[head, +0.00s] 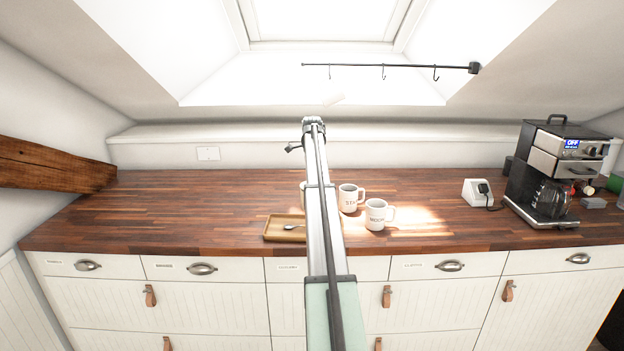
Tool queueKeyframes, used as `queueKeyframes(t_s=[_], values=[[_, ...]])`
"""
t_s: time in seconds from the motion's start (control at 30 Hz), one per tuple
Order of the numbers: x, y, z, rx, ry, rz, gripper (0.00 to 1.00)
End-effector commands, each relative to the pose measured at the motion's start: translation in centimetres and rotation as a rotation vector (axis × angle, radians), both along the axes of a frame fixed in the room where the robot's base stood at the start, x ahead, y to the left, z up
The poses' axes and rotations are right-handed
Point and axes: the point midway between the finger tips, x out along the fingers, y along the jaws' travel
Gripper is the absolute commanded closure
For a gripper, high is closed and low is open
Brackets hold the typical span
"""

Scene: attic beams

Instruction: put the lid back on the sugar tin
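I cannot make out a sugar tin or its lid in the head view. My own arm stretches up the middle of the picture and covers a strip of the worktop behind it. A pale object (302,196) shows only as a sliver at the arm's left edge, and I cannot tell what it is. My gripper does not show clearly; only the arm's upper end and a small dark part beside it are seen. Whether anything is held is hidden.
The wooden worktop (180,205) holds a tray (272,235) with a spoon (292,227), two white mugs, one further back (348,199) and one nearer (376,215), a white socket block (477,192) and a coffee maker (553,170). The worktop's left side is clear.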

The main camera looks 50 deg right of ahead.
Motion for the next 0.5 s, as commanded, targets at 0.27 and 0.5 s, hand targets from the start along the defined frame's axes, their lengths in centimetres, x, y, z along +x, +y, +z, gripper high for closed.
queueKeyframes(t_s=[0.27, 0.5], values=[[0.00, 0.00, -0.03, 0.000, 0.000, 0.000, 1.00], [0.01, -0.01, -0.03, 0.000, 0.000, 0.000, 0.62]])
